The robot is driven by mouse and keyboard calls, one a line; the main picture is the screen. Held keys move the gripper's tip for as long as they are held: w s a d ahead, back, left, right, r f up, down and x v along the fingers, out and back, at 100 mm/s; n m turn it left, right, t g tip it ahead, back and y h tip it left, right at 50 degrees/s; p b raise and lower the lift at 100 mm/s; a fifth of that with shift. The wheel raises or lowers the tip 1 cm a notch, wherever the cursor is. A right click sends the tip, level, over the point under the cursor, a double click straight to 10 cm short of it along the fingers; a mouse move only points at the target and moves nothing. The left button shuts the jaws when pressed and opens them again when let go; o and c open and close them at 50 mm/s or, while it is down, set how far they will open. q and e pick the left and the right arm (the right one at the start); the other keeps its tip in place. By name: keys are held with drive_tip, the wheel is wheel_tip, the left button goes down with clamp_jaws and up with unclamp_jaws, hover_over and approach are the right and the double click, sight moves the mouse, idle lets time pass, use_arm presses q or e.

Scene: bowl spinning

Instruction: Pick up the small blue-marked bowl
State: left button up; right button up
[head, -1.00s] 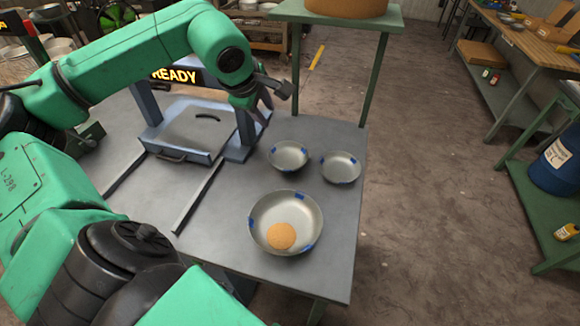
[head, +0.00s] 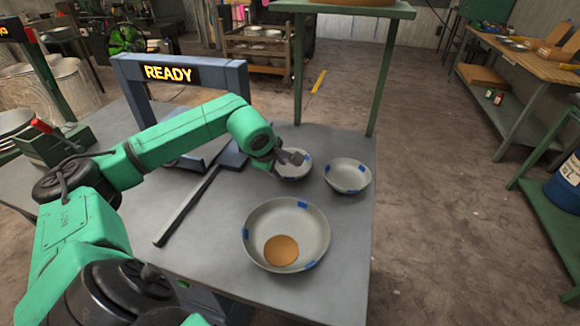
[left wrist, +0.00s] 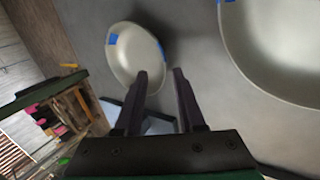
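Two small grey bowls with blue marks stand on the grey table (head: 335,270). My left gripper (head: 292,161) is in front of the left small bowl (head: 294,175) and partly hides it. The right small bowl (head: 348,178) stands clear of the gripper. My right gripper is not in view.
A large blue-marked bowl (head: 257,225) with a flat orange-brown disc (head: 281,251) in it stands nearer me. A blue frame with a READY sign (head: 172,73) stands at the table's back left. A dark bar (head: 188,206) lies left of the bowls.

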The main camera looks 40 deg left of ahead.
use_arm(q)
drive_tip(key=p+x, duration=0.1)
drive_tip(key=x, duration=0.4)
drive_tip(key=shift+s+f, duration=0.2)
drive_tip(key=shift+s+r, duration=0.1)
clamp_jaws()
idle(1.0)
